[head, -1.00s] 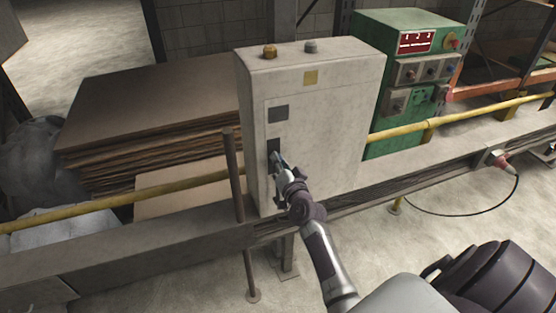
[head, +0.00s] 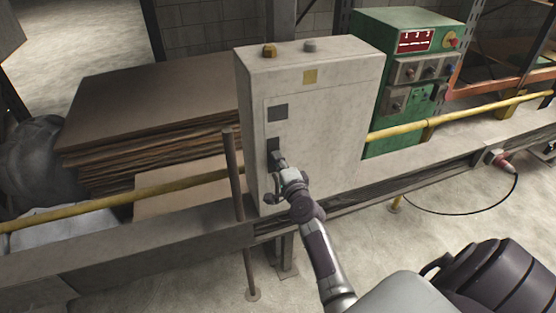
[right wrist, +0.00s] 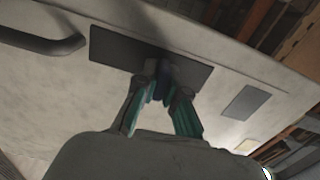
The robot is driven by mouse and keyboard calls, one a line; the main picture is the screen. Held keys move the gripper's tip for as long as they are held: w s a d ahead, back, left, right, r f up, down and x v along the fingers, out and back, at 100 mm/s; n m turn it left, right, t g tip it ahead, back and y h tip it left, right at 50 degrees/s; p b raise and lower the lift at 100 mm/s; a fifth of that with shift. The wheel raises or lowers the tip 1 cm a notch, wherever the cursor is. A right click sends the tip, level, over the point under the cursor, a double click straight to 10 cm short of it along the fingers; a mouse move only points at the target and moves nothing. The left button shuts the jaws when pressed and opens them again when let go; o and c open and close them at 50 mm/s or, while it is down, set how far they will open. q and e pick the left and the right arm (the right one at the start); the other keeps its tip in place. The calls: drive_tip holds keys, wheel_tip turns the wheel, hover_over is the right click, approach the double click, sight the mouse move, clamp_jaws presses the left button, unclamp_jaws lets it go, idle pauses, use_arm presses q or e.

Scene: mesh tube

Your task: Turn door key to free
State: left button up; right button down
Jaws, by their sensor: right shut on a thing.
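The light grey cabinet (head: 325,130) stands upright with a flat door on its front. A black lock plate (head: 273,146) sits on the door; it shows as a dark rectangle in the right wrist view (right wrist: 110,47). My right gripper (head: 279,160) is at this plate. In the right wrist view its two fingers (right wrist: 163,92) are closed on the dark bluish door key (right wrist: 163,72) in front of the plate. Most of the key is hidden between the fingers, so its exact angle is unclear. My left gripper is not in view.
A dark door handle (right wrist: 40,42) lies beside the plate in the right wrist view. A grey square panel (head: 278,113) is above the plate. A yellow rail (head: 180,183), a thin post (head: 234,175) and a green control box (head: 408,95) flank the cabinet.

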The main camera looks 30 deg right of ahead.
drive_tip(key=shift+m, duration=0.4)
drive_tip(key=c, duration=1.2)
unclamp_jaws()
drive_tip(key=shift+c, duration=0.2)
drive_tip(key=shift+s, duration=0.1)
drive_tip(key=v, duration=1.1)
drive_tip(key=shift+s, duration=0.4)
drive_tip(key=shift+a, duration=0.15)
